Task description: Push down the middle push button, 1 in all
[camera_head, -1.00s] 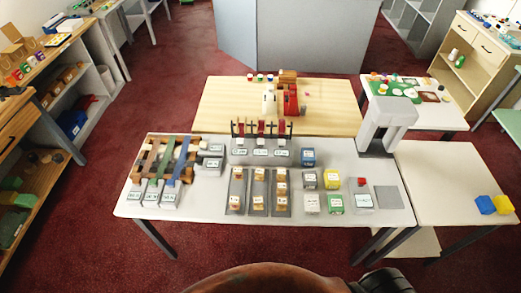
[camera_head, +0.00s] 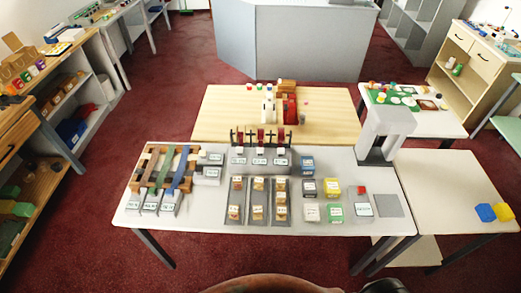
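No gripper of mine shows in the head view. On the white counter (camera_head: 215,222), a row of three upright red parts stands in a dark grey frame at the back, the middle one (camera_head: 261,138) between the other two, each with a white label in front. In front of them are three grey trays with wooden blocks, including the middle tray (camera_head: 258,212). At the right, a small grey unit with a red top (camera_head: 361,190) carries a white label. Which of these is the middle push button is too small to tell.
Blue, yellow, white and green boxes (camera_head: 335,212) stand near the red-topped unit. Wooden racks with blue and green strips (camera_head: 180,170) lie at the left. A grey arch (camera_head: 385,125) stands at the right back. A side table (camera_head: 440,185) holds blue and yellow blocks. Red carpet surrounds the counter.

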